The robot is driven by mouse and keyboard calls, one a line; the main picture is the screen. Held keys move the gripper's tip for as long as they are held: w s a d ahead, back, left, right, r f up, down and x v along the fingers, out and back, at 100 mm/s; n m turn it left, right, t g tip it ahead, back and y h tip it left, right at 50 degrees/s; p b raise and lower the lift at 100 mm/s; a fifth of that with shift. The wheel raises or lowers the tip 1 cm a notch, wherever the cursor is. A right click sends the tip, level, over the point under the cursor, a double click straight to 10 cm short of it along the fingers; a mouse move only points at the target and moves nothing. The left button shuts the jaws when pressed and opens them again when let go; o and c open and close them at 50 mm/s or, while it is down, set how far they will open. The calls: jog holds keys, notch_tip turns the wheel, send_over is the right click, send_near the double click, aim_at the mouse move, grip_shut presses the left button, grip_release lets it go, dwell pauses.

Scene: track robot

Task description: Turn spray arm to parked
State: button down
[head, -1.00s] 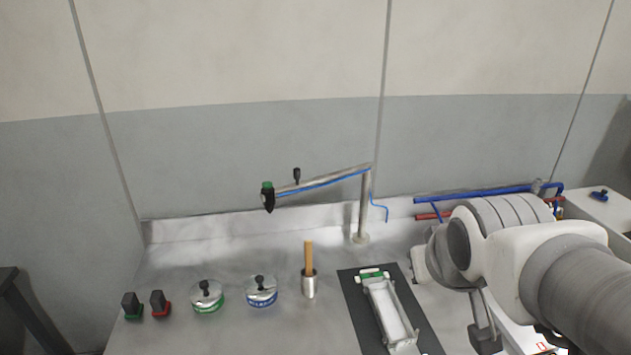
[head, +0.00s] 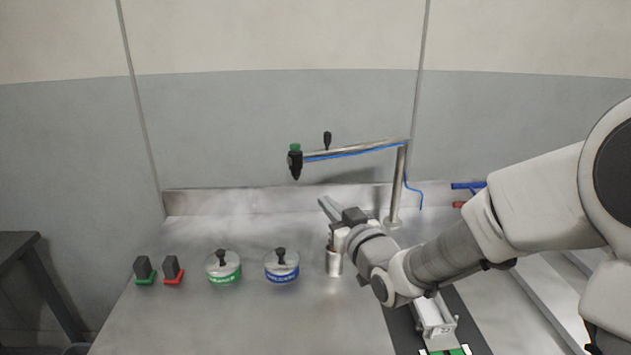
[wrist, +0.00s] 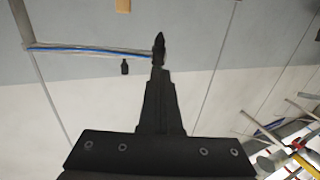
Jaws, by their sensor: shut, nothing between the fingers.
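The spray arm (head: 355,151) is a metal bar with a blue hose, reaching left from the top of an upright post (head: 396,185). Its left end carries a black nozzle (head: 295,162) with a green top, and a black knob (head: 327,139) stands up from the bar. My gripper (head: 325,205) is shut and empty, below the bar in the head view, between nozzle and post. In the wrist view the spray arm (wrist: 90,49) appears upside down, and my shut fingers (wrist: 158,72) overlap the nozzle end, with the knob (wrist: 124,66) just left. Contact cannot be told.
A metal cup (head: 334,263) stands below my gripper, its contents partly hidden by my wrist. Two lidded tins, green-labelled (head: 223,267) and blue-labelled (head: 282,266), and two small switches (head: 145,270) (head: 173,270) stand left. A black mat (head: 402,330) lies right. Space around the nozzle is clear.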

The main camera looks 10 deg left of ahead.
aim_at(297, 172)
jog(key=x, duration=1.4)
jog(key=shift+r+p, duration=0.15)
jog(key=shift+p, duration=0.15)
jog(key=shift+w+a+b, duration=0.2)
jog(key=shift+w+b, duration=0.05)
jog(key=shift+b, duration=0.05)
jog(key=w+a+m+t+h+b, duration=0.1)
jog(key=w+a+h+b, duration=0.1)
jog(key=w+a, duration=0.2)
jog(key=shift+w+a+r+m+t+b, duration=0.2)
jog(key=shift+w+r+m+t+b, duration=0.15)
jog(key=shift+w, duration=0.75)
jog(key=shift+r, duration=0.15)
jog(key=shift+s, duration=0.1)
